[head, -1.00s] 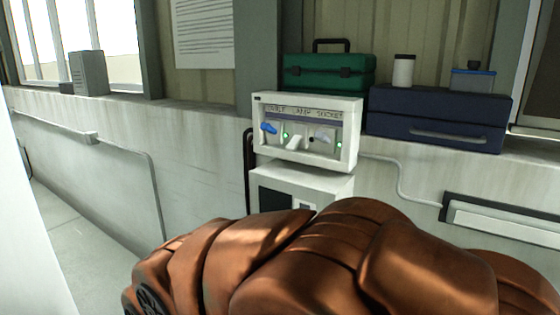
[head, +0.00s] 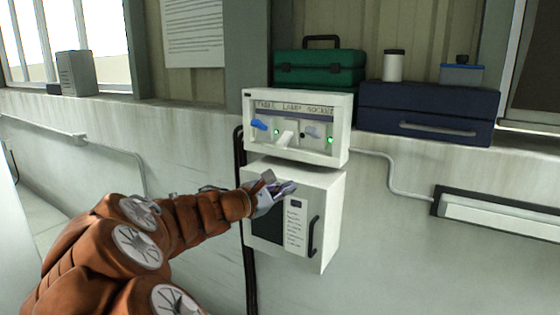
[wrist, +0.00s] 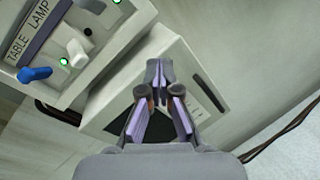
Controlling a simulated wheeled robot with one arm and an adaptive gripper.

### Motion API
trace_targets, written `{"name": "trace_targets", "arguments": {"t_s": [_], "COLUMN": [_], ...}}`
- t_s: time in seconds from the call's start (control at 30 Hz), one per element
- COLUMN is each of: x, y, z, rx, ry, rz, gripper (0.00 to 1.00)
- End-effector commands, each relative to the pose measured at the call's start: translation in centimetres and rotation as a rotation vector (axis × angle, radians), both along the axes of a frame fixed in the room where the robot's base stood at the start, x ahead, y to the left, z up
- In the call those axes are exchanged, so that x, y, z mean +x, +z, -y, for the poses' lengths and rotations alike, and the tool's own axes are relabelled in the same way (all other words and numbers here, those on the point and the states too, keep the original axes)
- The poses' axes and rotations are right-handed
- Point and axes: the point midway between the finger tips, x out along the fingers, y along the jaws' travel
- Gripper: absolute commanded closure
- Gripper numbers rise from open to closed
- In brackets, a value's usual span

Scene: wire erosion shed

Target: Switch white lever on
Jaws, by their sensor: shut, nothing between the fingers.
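The white lever (head: 285,139) is the middle lever on the white switch panel (head: 340,130), under the word LAMP. It points down and toward the viewer, and the small light to its right is dark. It also shows in the wrist view (wrist: 77,53) at the upper left. The blue lever (head: 259,124) is to its left and a grey lever (head: 311,132) to its right, each with a green light lit beside it. My gripper (head: 287,187) is shut and empty, below the panel and in front of the lower box. It also shows in the wrist view (wrist: 156,75), apart from the lever.
A white box with a dark window and black handle (head: 314,237) is mounted below the panel. A green case (head: 318,70) and a navy toolbox (head: 428,112) stand on the ledge above. Black cables (head: 250,275) run down the wall at the left.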

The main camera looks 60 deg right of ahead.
Motion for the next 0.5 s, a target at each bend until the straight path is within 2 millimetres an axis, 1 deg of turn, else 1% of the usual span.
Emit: {"name": "trace_targets", "arguments": {"t_s": [0.03, 0.1, 0.2, 0.23, 0.3, 0.37, 0.5], "x": [1.6, 4.0, 7.3, 8.0, 9.4, 10.4, 11.3], "y": [0.2, 0.9, 0.7, 0.6, 0.2, -0.2, -0.5], "z": [1.4, 2.8, 4.3, 4.6, 5.2, 5.5, 5.8], "rx": [-0.042, -0.096, -0.144, -0.155, -0.174, -0.185, -0.195], "ry": [0.030, 0.079, 0.142, 0.156, 0.184, 0.201, 0.219], "rz": [-0.108, -0.249, -0.426, -0.470, -0.552, -0.604, -0.653], "gripper": [1.00, 1.00, 1.00, 1.00, 1.00, 1.00, 1.00]}}
